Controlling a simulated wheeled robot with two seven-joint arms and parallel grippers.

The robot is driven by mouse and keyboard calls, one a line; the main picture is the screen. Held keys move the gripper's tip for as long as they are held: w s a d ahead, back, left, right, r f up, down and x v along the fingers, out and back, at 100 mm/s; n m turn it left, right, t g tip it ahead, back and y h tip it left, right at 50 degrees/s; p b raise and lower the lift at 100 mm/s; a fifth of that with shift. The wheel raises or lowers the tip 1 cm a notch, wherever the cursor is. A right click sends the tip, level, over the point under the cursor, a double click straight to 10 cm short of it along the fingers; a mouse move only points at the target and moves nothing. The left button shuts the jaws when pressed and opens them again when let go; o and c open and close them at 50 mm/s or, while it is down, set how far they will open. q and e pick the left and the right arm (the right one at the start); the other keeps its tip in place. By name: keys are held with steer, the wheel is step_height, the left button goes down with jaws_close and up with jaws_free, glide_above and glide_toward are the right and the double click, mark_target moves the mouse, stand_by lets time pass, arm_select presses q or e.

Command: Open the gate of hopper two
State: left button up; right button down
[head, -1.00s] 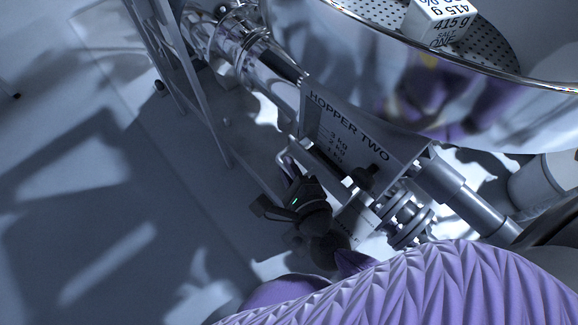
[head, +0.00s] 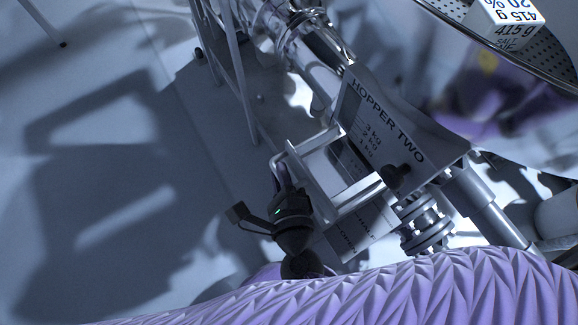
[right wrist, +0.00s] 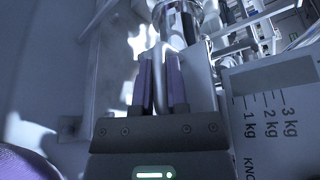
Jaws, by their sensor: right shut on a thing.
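Hopper two (head: 400,125) is a grey metal body with "HOPPER TWO" and a kilogram scale printed on it. Its gate (head: 333,207), a light metal slide, sticks out from the hopper's left side. A thin bar handle shows at the gate's outer end. My right gripper (head: 281,172) is shut on this handle, beyond the gate's outer end. In the right wrist view, the purple fingers (right wrist: 158,85) close on either side of the upright handle bar, with the gate plate (right wrist: 201,75) just to the right. My left gripper is not in view.
A black knob (head: 395,177) sits on the hopper's lower front. A placard (head: 352,238) is below the gate, partly readable as "open". A salt box (head: 504,24) stands on a perforated tray at top right. Open floor lies to the left.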

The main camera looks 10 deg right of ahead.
steer(key=shift+f, duration=0.1)
steer(key=c, duration=0.6)
jaws_free()
steer(key=shift+c, duration=0.2)
